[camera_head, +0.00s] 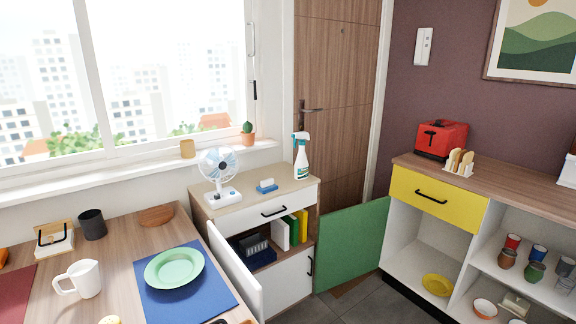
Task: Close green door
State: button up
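The green door (350,243) is a flat panel standing wide open in the lower middle of the head view. Its right edge meets the left front edge of the right-hand cabinet (411,245), below the yellow drawer (435,196). The panel reaches left toward the small white cabinet (286,281); I cannot tell whether they touch. The compartment below the yellow drawer is uncovered, with a yellow bowl (437,285) inside. No handle shows on the green panel's visible face. My gripper is not in view.
A white door (236,272) stands open at the small cabinet's left. The dining table (113,252) with a blue mat and green plate fills the lower left. Open shelves at right hold several cups. Some grey floor (355,305) is clear between the cabinets.

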aim_at(350, 240)
jog(key=i+l+z, duration=0.5)
jog(key=i, duration=0.4)
jog(key=i+l+z, duration=0.25)
jog(key=i, duration=0.2)
jog(key=i+u, duration=0.3)
jog(key=i, duration=0.2)
jog(key=i+l+u, duration=0.25)
jog(key=i, duration=0.3)
jog(key=i+j+u, duration=0.2)
jog(key=i+u, duration=0.2)
jog(key=i+j+u, duration=0.1)
jog(key=i+u, duration=0.75)
jog(key=i+l+u, duration=0.2)
jog(key=u, duration=0.25)
jog(key=k+u, duration=0.1)
